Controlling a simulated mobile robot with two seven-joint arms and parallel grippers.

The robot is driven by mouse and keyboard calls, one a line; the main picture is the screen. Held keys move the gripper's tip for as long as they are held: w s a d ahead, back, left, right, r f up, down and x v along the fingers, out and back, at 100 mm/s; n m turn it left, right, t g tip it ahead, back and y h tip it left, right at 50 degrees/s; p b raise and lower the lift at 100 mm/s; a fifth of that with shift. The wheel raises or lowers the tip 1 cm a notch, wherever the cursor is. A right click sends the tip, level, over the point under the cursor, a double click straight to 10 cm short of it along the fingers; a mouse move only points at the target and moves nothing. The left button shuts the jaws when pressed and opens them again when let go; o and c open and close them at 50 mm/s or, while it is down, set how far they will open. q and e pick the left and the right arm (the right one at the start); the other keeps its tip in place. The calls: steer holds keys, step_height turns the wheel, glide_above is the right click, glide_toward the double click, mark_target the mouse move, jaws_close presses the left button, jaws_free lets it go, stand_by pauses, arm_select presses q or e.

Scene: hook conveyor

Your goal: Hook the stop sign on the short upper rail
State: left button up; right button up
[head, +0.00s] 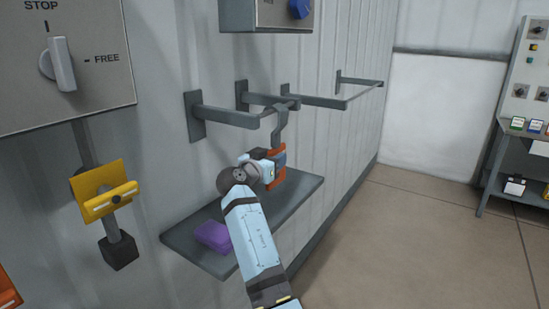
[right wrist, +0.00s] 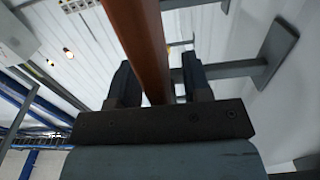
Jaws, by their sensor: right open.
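The orange-red piece, which I take as the stop sign (head: 276,182), is at my right gripper, with a grey hook (head: 280,122) above it reaching up to the rails. Whether the hook rests on a rail is unclear. My right gripper (head: 270,166) is at the sign, partly covering it. In the right wrist view an orange-brown bar (right wrist: 139,35) passes between the two dark fingers (right wrist: 160,85), which stand apart. The short near rail (head: 226,116) sticks out from the wall on a plate. My left gripper is not in view.
More rails (head: 312,101) continue along the wall to the right. A grey shelf (head: 300,191) below carries a purple block (head: 213,236). A control box (head: 60,70) and a yellow handle (head: 108,200) are at left. A grey box (head: 262,14) hangs above.

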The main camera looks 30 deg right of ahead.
steer(key=shift+w+d, duration=0.1)
stand_by(0.3)
jaws_close()
jaws_free()
